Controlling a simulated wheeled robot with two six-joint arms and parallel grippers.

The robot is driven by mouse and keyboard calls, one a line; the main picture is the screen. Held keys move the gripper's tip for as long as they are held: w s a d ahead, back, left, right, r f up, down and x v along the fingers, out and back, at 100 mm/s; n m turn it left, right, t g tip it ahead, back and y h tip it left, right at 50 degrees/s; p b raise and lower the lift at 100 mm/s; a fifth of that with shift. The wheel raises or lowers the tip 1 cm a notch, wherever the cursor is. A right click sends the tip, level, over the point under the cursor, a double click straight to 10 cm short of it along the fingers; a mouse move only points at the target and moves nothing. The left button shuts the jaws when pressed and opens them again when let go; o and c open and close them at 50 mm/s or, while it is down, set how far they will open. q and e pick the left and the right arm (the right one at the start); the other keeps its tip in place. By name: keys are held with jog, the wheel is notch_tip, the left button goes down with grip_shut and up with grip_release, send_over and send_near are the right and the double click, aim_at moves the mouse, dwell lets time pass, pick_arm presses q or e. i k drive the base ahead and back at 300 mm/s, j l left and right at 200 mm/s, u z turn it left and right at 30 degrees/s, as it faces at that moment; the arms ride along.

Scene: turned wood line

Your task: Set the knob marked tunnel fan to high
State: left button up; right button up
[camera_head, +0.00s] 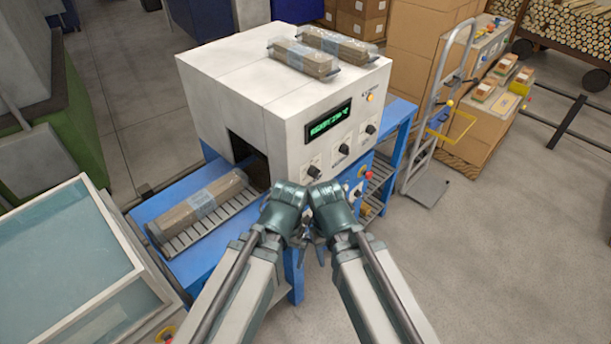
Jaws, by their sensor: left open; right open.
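The white shrink-tunnel machine (240,80) has three black knobs in a slanting row on its front panel: a near-left knob (314,171), a middle knob (343,149) and a far-right knob (370,128). Their labels are too small to read, so I cannot tell which is tunnel fan or its setting. My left gripper (300,238) and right gripper (320,248) are close together in front of the machine, below the near-left knob in the picture. Both are open and appear empty; their fingers are partly hidden by my wrists. Neither visibly holds a knob.
A green-lit display (330,120) sits above the knobs. A red button (368,174) is lower on the blue frame. A wrapped package (200,205) lies on the roller infeed (235,207). A hand truck (437,110) and boxes (425,50) stand right. Floor at lower right is clear.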

aim_at(344, 148)
jog(key=l+z, duration=0.4)
jog(key=i+l+z, duration=0.15)
jog(key=l+z, duration=0.25)
jog(key=j, duration=0.1)
